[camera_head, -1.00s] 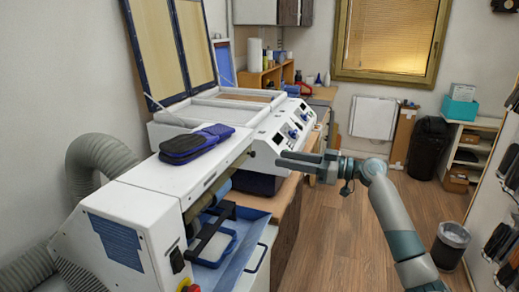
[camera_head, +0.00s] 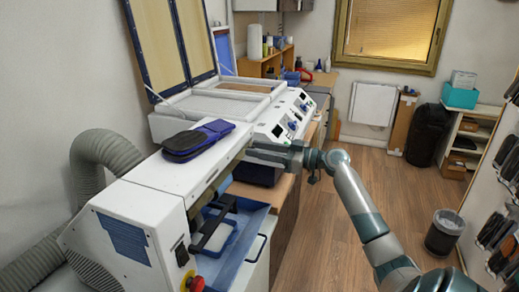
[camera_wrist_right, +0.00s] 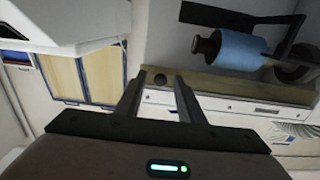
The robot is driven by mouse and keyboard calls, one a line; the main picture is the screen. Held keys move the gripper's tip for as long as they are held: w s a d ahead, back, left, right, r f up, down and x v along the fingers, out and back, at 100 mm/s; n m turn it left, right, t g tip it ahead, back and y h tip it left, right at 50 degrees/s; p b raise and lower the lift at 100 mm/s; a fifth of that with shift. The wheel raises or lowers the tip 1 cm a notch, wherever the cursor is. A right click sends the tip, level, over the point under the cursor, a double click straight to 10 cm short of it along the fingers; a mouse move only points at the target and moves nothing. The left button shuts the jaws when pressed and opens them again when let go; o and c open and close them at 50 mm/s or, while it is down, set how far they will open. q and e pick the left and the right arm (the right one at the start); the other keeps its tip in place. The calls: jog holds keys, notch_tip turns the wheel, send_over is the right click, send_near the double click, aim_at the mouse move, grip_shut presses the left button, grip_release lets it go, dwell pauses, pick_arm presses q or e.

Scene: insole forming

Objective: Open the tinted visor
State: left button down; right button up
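My right gripper (camera_head: 256,153) is at the right end of the white machine's top edge. In the right wrist view its two fingers (camera_wrist_right: 160,86) are apart, with a small dark round knob (camera_wrist_right: 160,80) seen between their tips; I cannot tell whether they touch it. The knob sits at the end of a brownish, narrow panel (camera_wrist_right: 225,87), which looks like the tinted visor seen nearly edge-on. In the head view this panel (camera_head: 207,193) shows as a thin strip under the machine's top, and the gripper hides the knob. My left gripper is not in view.
A blue roller (camera_wrist_right: 228,49) is beside the panel. A dark frame (camera_head: 213,225) stands in a blue tray (camera_head: 256,226) below. A blue-black insole-like pad (camera_head: 196,140) lies on the white machine (camera_head: 165,178).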

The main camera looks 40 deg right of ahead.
grip_shut()
